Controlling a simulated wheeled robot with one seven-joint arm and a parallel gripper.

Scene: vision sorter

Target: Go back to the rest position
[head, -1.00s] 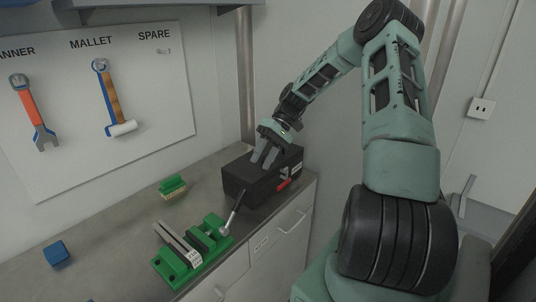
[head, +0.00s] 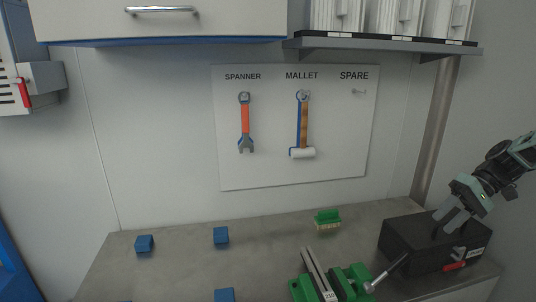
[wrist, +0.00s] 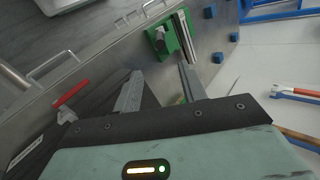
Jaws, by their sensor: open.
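My gripper (head: 452,220) is at the right edge of the head view, its fingers pointing down over the black box (head: 398,240) on the bench's right end. I cannot tell whether the fingertips touch the box. In the wrist view my gripper (wrist: 160,72) shows two grey fingers spread apart with nothing held between them. Most of my arm is outside the head view.
A green vise (head: 358,280) stands left of the box, with a green brush (head: 327,217) behind it. Blue blocks (head: 221,237) lie on the bench (head: 180,268). A spanner (head: 245,122) and mallet (head: 304,122) hang on the board; the spare hook (head: 360,91) is empty.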

